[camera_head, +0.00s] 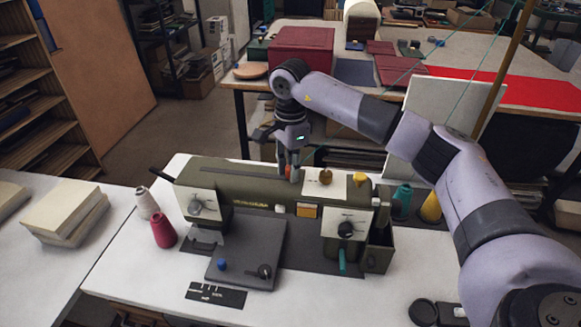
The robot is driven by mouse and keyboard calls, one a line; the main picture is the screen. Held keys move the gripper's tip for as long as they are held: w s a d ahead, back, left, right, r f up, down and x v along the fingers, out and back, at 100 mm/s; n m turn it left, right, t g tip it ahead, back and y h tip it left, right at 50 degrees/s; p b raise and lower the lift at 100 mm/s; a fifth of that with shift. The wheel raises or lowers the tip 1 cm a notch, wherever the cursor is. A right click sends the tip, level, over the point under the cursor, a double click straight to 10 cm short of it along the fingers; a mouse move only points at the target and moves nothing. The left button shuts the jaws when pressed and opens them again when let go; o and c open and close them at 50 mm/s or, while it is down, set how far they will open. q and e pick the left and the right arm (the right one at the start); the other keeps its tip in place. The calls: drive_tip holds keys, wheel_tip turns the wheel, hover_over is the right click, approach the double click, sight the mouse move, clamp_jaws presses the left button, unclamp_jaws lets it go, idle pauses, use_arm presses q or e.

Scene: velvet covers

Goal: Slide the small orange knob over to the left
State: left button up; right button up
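The small orange knob (288,172) stands on top of the long olive-green machine (240,182), near a dark slot that runs along its top. My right gripper (289,173) points down from above, with one finger on each side of the knob. The fingers are close together and the knob seems to fill the gap between them; they hide part of it. My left gripper is not in view.
A pink spool (163,230) and a white spool (147,203) stand to the left. A white board (436,112) leans behind my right arm.

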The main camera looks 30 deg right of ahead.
clamp_jaws()
idle(0.4)
